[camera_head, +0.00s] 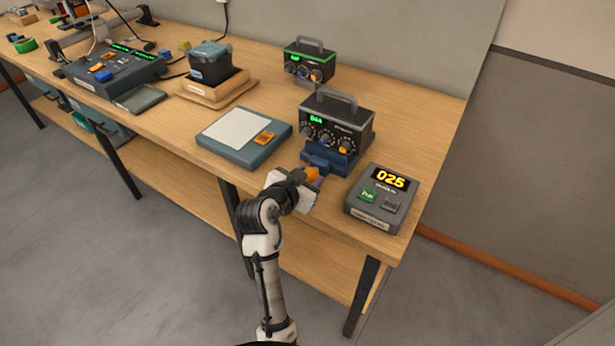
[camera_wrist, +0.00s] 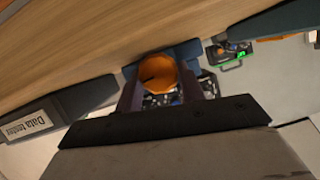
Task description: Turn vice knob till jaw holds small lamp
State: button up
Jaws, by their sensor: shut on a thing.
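The blue vice (camera_head: 330,160) sits near the table's front edge, below and in front of a black box with a carry handle. Its orange knob (camera_head: 313,173) faces the front. In the wrist view the orange knob (camera_wrist: 158,74) shows large, with a dark mark on its face. My gripper (camera_head: 306,177) is shut on the knob, its dark fingers either side of it. The vice's blue body (camera_wrist: 185,54) shows behind the knob. I cannot make out a small lamp or the jaw gap; the knob and gripper hide part of the vice.
The black handled box (camera_head: 345,122) has a green readout and knobs. A grey unit (camera_head: 396,213) reading 025 stands close right of the vice. A blue-grey pad (camera_head: 225,148) with a white sheet lies left. A green-trimmed box (camera_head: 309,62) stands behind. Bare wood lies between them.

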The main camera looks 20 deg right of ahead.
jog(key=m+b, duration=0.1)
jog(key=b, duration=0.2)
jog(key=shift+f+m+t+y, duration=0.3)
jog(key=shift+f+t, duration=0.05)
jog(key=shift+t, duration=0.05)
jog(key=shift+s+d+r+m+t+b, duration=0.15)
jog(key=shift+r+m+t+b, duration=0.2)
jog(key=shift+m+b, duration=0.5)
jog(key=shift+f, duration=0.1)
jog(key=o, duration=1)
jog(key=shift+c, duration=0.2)
jog(key=shift+s+y, duration=0.15)
jog(key=shift+y, duration=0.15)
